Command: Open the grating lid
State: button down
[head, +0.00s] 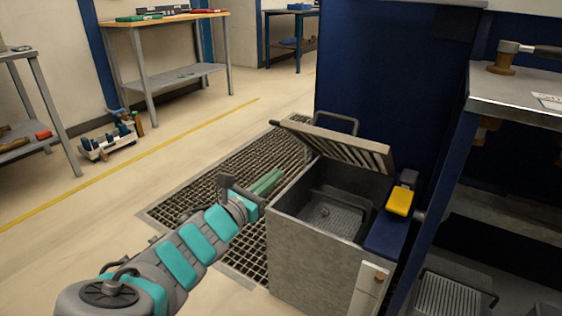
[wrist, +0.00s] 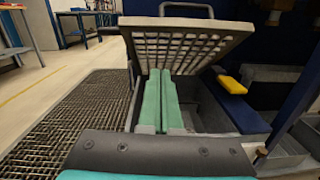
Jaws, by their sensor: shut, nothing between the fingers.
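The grating lid (head: 340,146) is a pale slatted panel on a grey metal box (head: 315,245). It stands partly raised and tilted, leaving the box interior with a dark tray visible. A bar handle (head: 335,122) is on the lid. In the wrist view the underside of the lid (wrist: 185,48) faces me, with its handle (wrist: 183,9) above. My gripper (head: 270,180) is at the left side of the box, with green fingers together and empty. In the wrist view the gripper (wrist: 160,85) points toward the lid's lower left part; I cannot tell whether it touches.
A yellow block (head: 399,201) lies on a blue ledge right of the box. A dark blue panel (head: 390,75) stands behind, and a bench (head: 520,95) is at the right. Floor grating (head: 190,195) lies left of the box. Open floor (head: 55,245) is at the left.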

jog(key=n+t, duration=0.1)
jog(key=b, duration=0.1)
send_near(307, 134)
notch_tip(307, 134, down, 3)
jog(key=w+d, duration=0.2)
jog(key=w, duration=0.1)
jog(key=r, duration=0.1)
jog(key=w+d+r, duration=0.1)
jog(key=r, duration=0.1)
jog(key=shift+w+d+y, duration=0.1)
jog(key=shift+w+y, duration=0.05)
jog(key=shift+y, duration=0.15)
jog(key=shift+w+d+r, duration=0.1)
jog(key=shift+w+r, duration=0.1)
jog(key=shift+r, duration=0.15)
jog(key=shift+r, duration=0.1)
